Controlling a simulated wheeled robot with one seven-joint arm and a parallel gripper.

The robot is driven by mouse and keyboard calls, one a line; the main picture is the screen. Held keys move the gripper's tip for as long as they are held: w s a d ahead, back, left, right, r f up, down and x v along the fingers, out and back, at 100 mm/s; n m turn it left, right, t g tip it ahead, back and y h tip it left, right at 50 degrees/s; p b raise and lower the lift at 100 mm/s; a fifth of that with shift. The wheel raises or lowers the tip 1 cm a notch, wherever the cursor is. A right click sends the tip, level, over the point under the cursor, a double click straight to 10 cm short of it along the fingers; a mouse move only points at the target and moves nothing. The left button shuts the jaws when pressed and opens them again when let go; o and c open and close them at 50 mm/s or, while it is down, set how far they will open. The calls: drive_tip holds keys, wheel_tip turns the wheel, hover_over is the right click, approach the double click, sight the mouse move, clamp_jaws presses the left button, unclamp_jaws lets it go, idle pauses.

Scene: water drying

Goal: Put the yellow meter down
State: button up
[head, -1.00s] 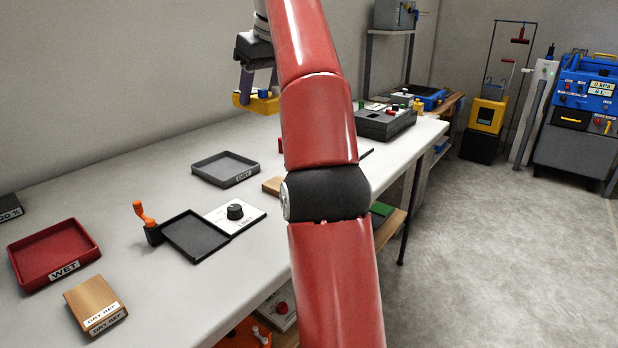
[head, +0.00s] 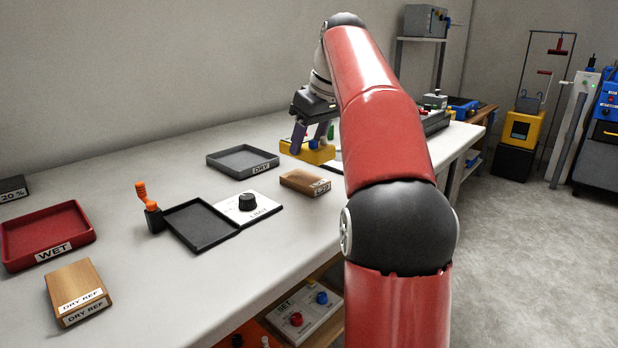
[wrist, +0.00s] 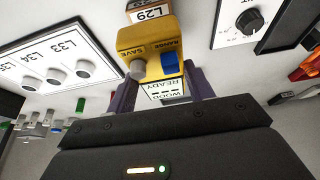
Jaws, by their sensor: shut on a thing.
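The yellow meter (head: 308,151) is in my gripper (head: 311,136), above the white table in the head view. In the wrist view the yellow meter (wrist: 147,48) shows a grey knob, a blue button marked RANGE, the word SAVE and a display reading WOOD and READY. My gripper (wrist: 152,92) is shut on it, with a finger on each side. A wooden block (head: 305,182) labelled L29 lies on the table just in front of the meter in the head view. I cannot tell how high the meter is above the table.
The grey DRY tray (head: 213,160) is left of the meter. A white panel with a black knob (head: 247,201) and a black tray (head: 201,224) are nearer. The red WET tray (head: 88,225) and DRY REF block (head: 76,291) are far left. A board with knobs (wrist: 62,65) shows in the wrist view.

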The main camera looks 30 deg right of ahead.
sight(309, 161)
drive_tip(key=shift+f+b, duration=0.9)
drive_tip(key=shift+f, duration=1.55)
drive_tip(key=shift+f, duration=0.2)
drive_tip(key=o, duration=1.2)
drive_tip(key=p+v, duration=0.4)
drive_tip(key=v, duration=0.8)
drive_tip(key=shift+r+p, duration=0.2)
drive_tip(key=shift+p, duration=0.15)
drive_tip(key=shift+s, duration=0.1)
